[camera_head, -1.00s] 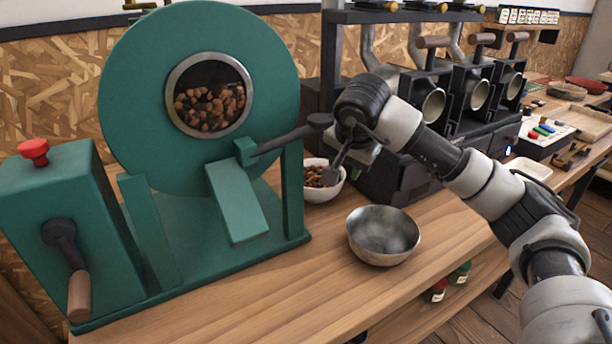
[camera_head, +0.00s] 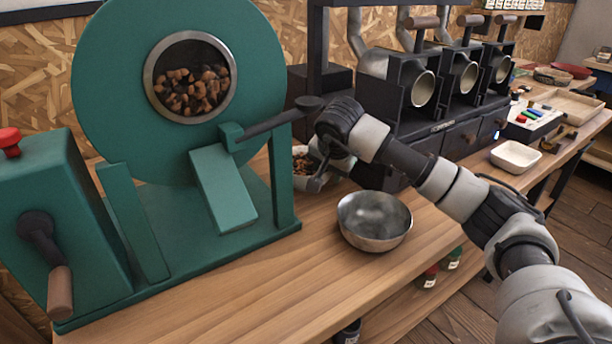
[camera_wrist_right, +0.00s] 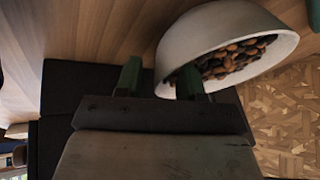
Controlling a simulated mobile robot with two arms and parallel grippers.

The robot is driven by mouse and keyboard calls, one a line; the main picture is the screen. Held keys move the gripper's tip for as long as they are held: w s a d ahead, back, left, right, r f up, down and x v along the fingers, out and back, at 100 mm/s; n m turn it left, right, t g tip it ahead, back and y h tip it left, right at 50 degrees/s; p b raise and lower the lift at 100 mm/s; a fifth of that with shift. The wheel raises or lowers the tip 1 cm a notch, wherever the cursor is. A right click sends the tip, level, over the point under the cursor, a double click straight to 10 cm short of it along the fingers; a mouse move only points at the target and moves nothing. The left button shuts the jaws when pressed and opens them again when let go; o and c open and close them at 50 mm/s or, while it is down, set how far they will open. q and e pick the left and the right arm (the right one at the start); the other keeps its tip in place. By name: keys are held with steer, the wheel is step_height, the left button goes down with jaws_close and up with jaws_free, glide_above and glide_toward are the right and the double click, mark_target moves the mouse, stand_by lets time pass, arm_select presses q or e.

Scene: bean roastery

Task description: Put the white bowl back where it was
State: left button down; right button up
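The white bowl (camera_head: 304,182) with brown beans in it stands on the wooden counter, between the green roaster and the dark machine. My right gripper (camera_head: 318,180) is down at its right side and hides part of it. In the right wrist view, the white bowl (camera_wrist_right: 190,35) shows close up with its beans. The green fingertips of my right gripper (camera_wrist_right: 160,76) are apart, one outside the bowl and one over its rim; I see no clear grip. My left gripper is not in view.
A metal bowl (camera_head: 374,222) stands empty in front of the white bowl. The green roaster (camera_head: 110,110) with its dark handle is close on the left, and the dark roasting machine (camera_head: 440,130) is behind. A white tray (camera_head: 515,156) lies to the right.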

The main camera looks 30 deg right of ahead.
steer(key=shift+w+f, duration=0.1)
steer(key=shift+f, duration=0.2)
steer(key=shift+c, duration=0.4)
steer(key=shift+r, duration=0.1)
jaws_close()
